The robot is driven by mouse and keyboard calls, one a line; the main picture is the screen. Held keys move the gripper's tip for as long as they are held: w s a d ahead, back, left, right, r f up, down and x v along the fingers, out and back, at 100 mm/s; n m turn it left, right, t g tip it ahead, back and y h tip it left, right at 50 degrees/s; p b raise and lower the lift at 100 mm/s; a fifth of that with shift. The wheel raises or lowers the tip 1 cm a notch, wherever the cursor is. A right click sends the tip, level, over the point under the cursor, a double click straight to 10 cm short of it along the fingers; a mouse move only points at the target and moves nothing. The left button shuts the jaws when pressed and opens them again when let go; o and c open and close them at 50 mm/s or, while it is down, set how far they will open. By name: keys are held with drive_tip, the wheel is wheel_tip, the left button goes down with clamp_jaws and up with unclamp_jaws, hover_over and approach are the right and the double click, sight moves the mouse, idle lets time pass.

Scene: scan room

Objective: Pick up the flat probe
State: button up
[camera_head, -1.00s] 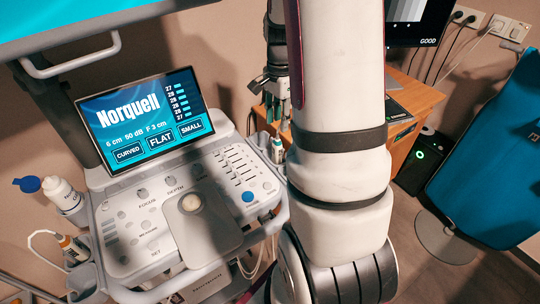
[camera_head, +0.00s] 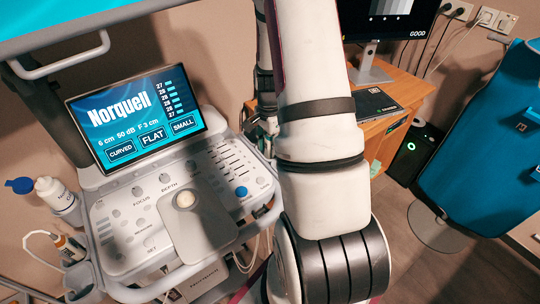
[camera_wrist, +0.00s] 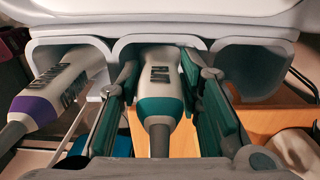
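The flat probe (camera_wrist: 160,96) is white with a green band and the word FLAT. It hangs in the middle holder (camera_wrist: 133,42) in the wrist view. My gripper (camera_wrist: 163,85) has one green-padded finger on each side of it, with narrow gaps showing, so it looks open around the probe. Another probe (camera_wrist: 62,84), white with a purple band, hangs in the left holder. In the head view my arm hides the probes and most of my gripper.
The right holder (camera_wrist: 255,44) looks empty. The ultrasound console (camera_head: 130,232) has its screen (camera_head: 140,118) lit with CURVED, FLAT and SMALL. Bottles (camera_head: 55,192) stand left.

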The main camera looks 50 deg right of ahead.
drive_tip(key=shift+f, duration=0.15)
clamp_jaws()
